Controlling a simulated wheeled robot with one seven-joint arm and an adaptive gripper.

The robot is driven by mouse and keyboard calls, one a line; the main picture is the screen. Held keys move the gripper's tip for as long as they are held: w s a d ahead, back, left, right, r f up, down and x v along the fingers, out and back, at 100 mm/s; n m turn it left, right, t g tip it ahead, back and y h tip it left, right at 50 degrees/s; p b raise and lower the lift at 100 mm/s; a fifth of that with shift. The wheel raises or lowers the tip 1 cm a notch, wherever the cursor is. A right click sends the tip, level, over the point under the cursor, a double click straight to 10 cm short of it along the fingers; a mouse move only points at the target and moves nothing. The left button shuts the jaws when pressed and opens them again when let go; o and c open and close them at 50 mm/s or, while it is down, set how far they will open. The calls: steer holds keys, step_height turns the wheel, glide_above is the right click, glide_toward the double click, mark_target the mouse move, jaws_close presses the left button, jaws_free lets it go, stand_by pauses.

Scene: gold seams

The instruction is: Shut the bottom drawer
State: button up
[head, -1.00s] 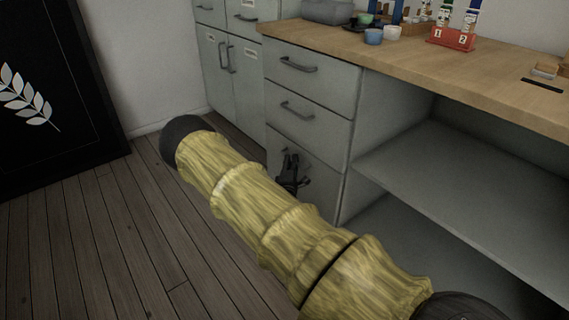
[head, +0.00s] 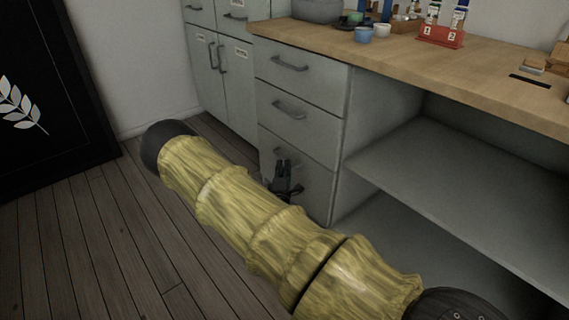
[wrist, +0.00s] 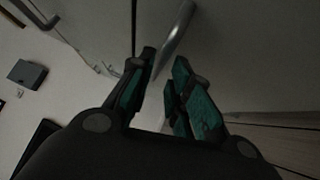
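The bottom drawer (head: 314,192) is the lowest grey front in the stack of three under the wooden counter. In the head view its front looks nearly in line with the fronts above; any small gap is hard to tell. Its handle (head: 285,152) shows just above my gripper (head: 283,180), which is in front of the drawer. In the wrist view my gripper (wrist: 165,62) has its two dark fingers with green pads apart. A metal handle bar (wrist: 176,35) lies at or just beyond the fingertips; contact cannot be told. My yellow-sleeved arm hides the drawer's lower left.
Two closed drawers (head: 300,78) sit above, and a cupboard (head: 212,75) stands to the left. Open shelves (head: 450,165) are on the right. Cups (head: 364,34) and a red rack (head: 441,36) stand on the counter (head: 480,75). The wooden floor (head: 80,240) at left is clear.

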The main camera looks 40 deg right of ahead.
steer(key=v, duration=0.8)
stand_by(0.4)
steer(key=s+a+f+m+g+y+p, duration=0.1)
steer(key=s+a+f+m+g+y, duration=0.3)
steer(key=s+f, duration=0.4)
steer(key=s+a+f+m+g+y+p, duration=0.25)
steer(key=s+a+f, duration=0.35)
steer(key=s, duration=0.3)
steer(key=s+a+m+g+y+p, duration=0.2)
steer(key=s+a+m+g+y, duration=0.4)
steer(key=s+a, duration=1.45)
step_height(320, 180, up, 39)
steer(key=s+n+g+y+p, duration=0.1)
steer(key=p, duration=3.6)
steer(key=shift+s+p, duration=0.2)
steer(key=shift+p, duration=0.2)
